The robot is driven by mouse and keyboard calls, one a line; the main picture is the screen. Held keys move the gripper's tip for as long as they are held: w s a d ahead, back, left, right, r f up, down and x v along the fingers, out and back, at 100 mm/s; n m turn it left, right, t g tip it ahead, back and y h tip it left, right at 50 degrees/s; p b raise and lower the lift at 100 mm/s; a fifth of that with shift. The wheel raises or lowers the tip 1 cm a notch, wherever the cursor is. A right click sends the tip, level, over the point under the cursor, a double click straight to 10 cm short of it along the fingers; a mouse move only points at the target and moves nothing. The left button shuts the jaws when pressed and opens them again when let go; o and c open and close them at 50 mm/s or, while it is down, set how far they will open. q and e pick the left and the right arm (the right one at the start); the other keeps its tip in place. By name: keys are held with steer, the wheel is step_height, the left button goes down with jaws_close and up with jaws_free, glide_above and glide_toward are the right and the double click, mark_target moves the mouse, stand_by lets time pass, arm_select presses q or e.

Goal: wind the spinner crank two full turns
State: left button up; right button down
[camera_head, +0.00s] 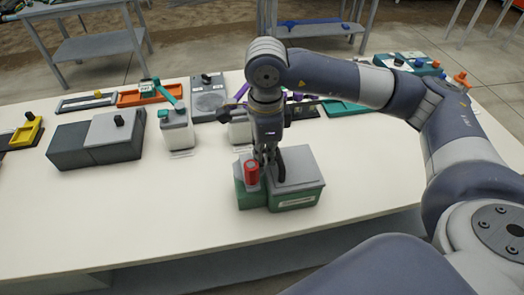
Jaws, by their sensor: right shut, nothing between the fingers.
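A green box (295,201) with a grey top stands near the middle of the white table. A red upright cylinder (251,172) stands at its left side; it looks like a handle, but I cannot tell for sure that it belongs to the spinner crank. My right gripper (268,160) points down over the box, just right of the red cylinder. Its fingers are shut and hold nothing. Whether they touch the cylinder or the box is hard to tell. Any crank arm below the cylinder is hidden or too small to see. My left gripper is not in view.
On the left stand a dark grey box with a lighter lid (115,128) and a white canister (177,130). A second white canister (238,130) is partly behind my right gripper. An orange tray (140,97) lies farther back. The table front (130,220) is clear.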

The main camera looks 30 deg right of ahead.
steer(key=shift+s+a+f, duration=0.2)
steer(key=shift+s+f, duration=0.05)
steer(key=shift+s, duration=0.35)
steer(key=shift+s+a+r, duration=0.35)
steer(key=shift+s+a, duration=0.05)
steer(key=shift+s, duration=0.25)
steer(key=shift+s+a+f+b, duration=0.15)
steer(key=shift+s+a+b, duration=0.2)
steer(key=shift+a, duration=0.55)
steer(key=shift+w+a, duration=0.1)
steer(key=shift+a, duration=0.05)
